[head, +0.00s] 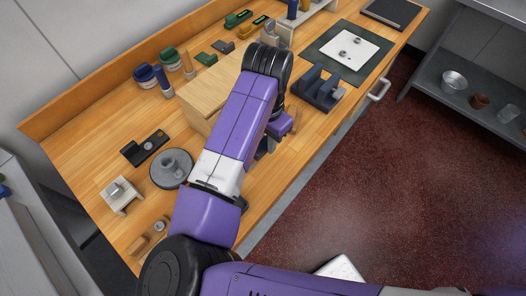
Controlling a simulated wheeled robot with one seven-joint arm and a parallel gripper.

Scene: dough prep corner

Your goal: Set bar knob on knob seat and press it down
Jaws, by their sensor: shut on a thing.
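My gripper (262,151) points down over the front part of the wooden bench, right of the large wooden block. Its dark fingers are partly hidden behind my purple arm. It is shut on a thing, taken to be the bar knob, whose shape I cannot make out. I cannot tell for certain which fixture is the knob seat. A small pale stand (121,193) with a raised piece on top is at the left front. A round grey base (166,178) with a raised centre and a black plate (134,154) with small round parts are near it.
The wooden block (200,95) stands beside my arm. A dark blue slotted holder (318,90) and a green mat (330,38) with a white sheet lie to the right. Green and blue items line the back. Bare wood shows at the left back.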

